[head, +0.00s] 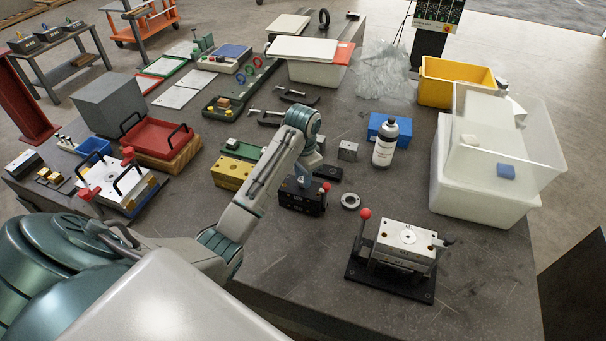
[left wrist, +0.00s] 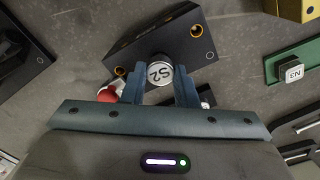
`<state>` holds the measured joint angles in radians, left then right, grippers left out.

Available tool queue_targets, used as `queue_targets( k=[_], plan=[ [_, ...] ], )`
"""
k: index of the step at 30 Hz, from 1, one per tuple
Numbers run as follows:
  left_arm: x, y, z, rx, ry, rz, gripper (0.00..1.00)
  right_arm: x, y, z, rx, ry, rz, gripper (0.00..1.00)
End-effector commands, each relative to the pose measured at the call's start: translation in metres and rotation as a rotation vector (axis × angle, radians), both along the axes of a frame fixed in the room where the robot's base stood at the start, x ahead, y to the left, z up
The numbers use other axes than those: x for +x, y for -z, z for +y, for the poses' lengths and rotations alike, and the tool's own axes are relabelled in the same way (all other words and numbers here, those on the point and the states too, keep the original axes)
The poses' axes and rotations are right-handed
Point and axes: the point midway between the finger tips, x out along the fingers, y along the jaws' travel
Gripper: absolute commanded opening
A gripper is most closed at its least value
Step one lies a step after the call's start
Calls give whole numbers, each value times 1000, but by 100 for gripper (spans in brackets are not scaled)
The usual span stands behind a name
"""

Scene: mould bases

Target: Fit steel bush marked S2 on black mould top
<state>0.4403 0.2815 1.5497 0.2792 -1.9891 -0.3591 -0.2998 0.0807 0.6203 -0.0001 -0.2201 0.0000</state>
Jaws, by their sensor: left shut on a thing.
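The black mould (head: 302,199) stands on the dark bench just below my left gripper (head: 306,180). In the left wrist view the black mould top (left wrist: 150,48) shows an orange-rimmed hole near its right corner and another at its left end. My left gripper is shut on the steel bush marked S2 (left wrist: 160,71), a round bush with a pale face. The bush overlaps the mould's near edge in this view. I cannot tell whether it touches the mould, as its lower part is hidden. My right gripper is not in view.
A steel mould (head: 408,238) on a black plate stands front right, with a metal ring (head: 350,201) beside it. A yellow mould (head: 231,173) is left of the black one.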

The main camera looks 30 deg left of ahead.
Motion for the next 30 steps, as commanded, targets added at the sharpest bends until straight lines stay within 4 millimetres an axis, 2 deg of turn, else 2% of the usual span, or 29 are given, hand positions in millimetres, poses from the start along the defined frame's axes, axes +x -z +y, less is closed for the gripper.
queue_targets(
  k=[30],
  plan=[
    [0, 13, 0, 0, 0, -1, 1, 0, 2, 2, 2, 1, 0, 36]
  ],
)
